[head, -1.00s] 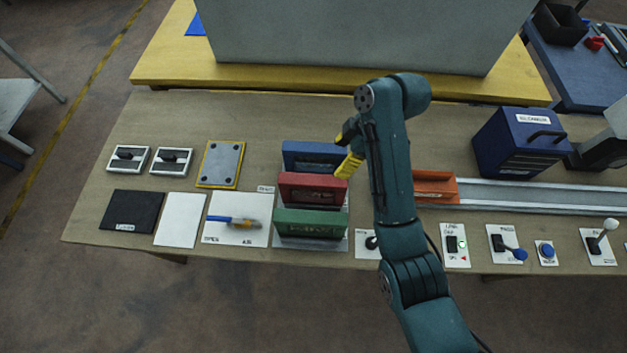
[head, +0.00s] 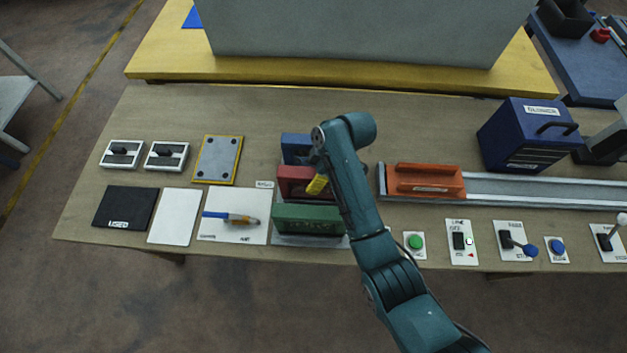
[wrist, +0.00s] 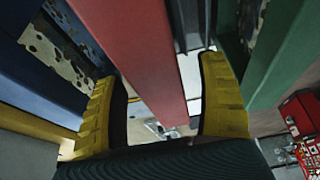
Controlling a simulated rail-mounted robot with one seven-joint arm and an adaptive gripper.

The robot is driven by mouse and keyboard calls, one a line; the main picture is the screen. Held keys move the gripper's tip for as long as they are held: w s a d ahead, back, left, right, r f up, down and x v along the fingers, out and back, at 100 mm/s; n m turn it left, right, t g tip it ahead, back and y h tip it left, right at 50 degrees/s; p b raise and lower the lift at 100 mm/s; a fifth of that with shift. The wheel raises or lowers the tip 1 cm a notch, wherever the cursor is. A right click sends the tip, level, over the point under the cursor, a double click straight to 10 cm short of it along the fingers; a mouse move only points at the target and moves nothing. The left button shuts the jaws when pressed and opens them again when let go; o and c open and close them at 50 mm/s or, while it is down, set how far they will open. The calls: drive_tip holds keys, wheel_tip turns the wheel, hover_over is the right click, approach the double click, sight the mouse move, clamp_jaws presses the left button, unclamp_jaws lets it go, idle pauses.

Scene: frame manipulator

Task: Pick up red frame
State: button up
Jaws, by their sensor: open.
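The red frame (head: 293,183) stands in the rack between the blue frame (head: 296,146) behind it and the green frame (head: 306,220) in front. My gripper (head: 318,184) is at the right part of the red frame, with my arm hiding its right end in the head view. In the wrist view my gripper (wrist: 165,112) is open, one yellow-padded finger on each side of the red frame (wrist: 140,50). The blue frame (wrist: 40,75) is at left and the green frame (wrist: 283,50) at right. I cannot tell whether the fingers touch the red frame.
An orange block (head: 428,180) sits on the metal rail (head: 530,188) to the right. Switches and a green button (head: 415,242) line the front edge. A blue box (head: 527,138) stands at the right.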

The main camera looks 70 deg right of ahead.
drive_tip(key=shift+f, duration=0.2)
idle(0.6)
drive_tip(key=shift+c, duration=0.2)
clamp_jaws()
